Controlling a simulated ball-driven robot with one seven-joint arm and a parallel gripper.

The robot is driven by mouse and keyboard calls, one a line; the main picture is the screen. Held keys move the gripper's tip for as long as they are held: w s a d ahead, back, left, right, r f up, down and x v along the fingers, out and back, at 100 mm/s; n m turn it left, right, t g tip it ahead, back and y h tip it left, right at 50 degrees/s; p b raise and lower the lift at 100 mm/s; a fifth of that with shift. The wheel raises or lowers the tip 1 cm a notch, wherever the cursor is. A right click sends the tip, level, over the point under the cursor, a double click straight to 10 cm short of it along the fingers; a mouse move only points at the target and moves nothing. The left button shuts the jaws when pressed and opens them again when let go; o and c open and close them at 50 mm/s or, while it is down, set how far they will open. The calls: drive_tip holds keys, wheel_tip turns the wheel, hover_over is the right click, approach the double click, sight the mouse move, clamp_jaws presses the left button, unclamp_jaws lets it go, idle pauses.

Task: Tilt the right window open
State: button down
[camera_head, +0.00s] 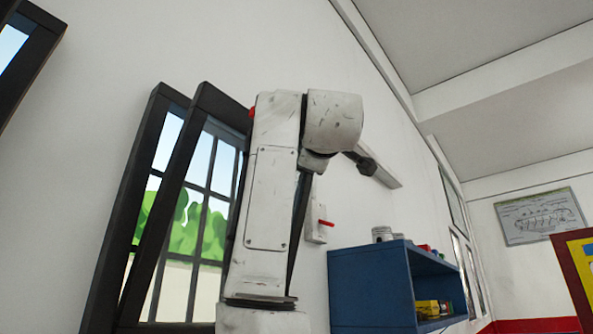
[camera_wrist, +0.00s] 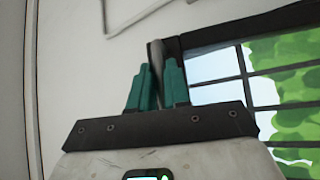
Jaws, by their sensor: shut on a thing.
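The right window has a dark outer frame (camera_head: 113,235) and a dark-framed sash (camera_head: 165,222) with glazing bars. The sash stands apart from the outer frame at its top left corner, leaning out from it. My arm covers the right part of the window in the head view, and my gripper is hidden there. In the wrist view my gripper (camera_wrist: 157,82) has its teal fingers shut on a grey window handle (camera_wrist: 157,58) that sticks up between them. The dark sash edge (camera_wrist: 240,32) and the barred glass lie just to the right of the handle.
Part of another dark-framed window (camera_head: 32,55) shows at the upper left. A blue wall shelf (camera_head: 370,290) with several items stands right of my arm. A small wall box with a red lever (camera_head: 316,222) is between them. A poster (camera_head: 541,216) hangs further right.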

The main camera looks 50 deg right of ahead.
drive_tip(key=shift+m+h, duration=0.6)
drive_tip(key=shift+m, duration=0.1)
drive_tip(key=s+f+b, duration=0.1)
drive_tip(key=s, duration=0.1)
drive_tip(key=s+f+b, duration=0.1)
drive_tip(key=s, duration=0.1)
drive_tip(key=shift+d+f, duration=0.1)
drive_tip(key=shift+w, duration=0.1)
drive_tip(key=c, duration=1.2)
unclamp_jaws()
drive_tip(key=shift+o, duration=0.2)
drive_tip(key=b+v, duration=0.4)
drive_tip(key=v, duration=0.7)
